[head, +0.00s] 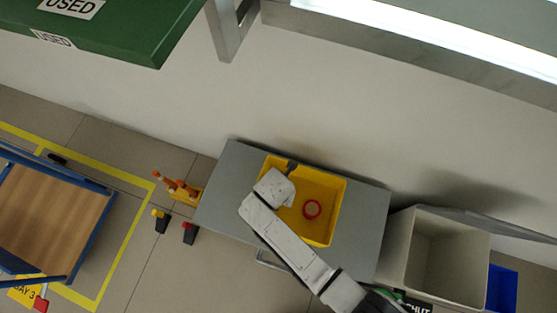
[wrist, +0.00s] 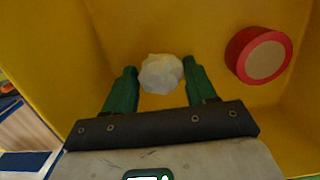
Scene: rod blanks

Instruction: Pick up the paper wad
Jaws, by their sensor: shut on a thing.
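The paper wad (wrist: 161,75) is a white crumpled ball. In the wrist view it sits between the two green fingers of my gripper (wrist: 159,67), which are shut on it. The yellow bin (wrist: 205,30) fills the background behind it. In the head view my gripper is over the left part of the yellow bin (head: 327,222), mostly covered by my arm, and the wad is hidden there. Whether the wad touches the bin floor I cannot tell.
A red-rimmed round roll (head: 312,209) lies in the bin, right of the wad in the wrist view (wrist: 258,56). The bin stands on a grey table (head: 228,200). An open beige box (head: 440,262) is to the right. Orange and yellow items (head: 178,187) stand left.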

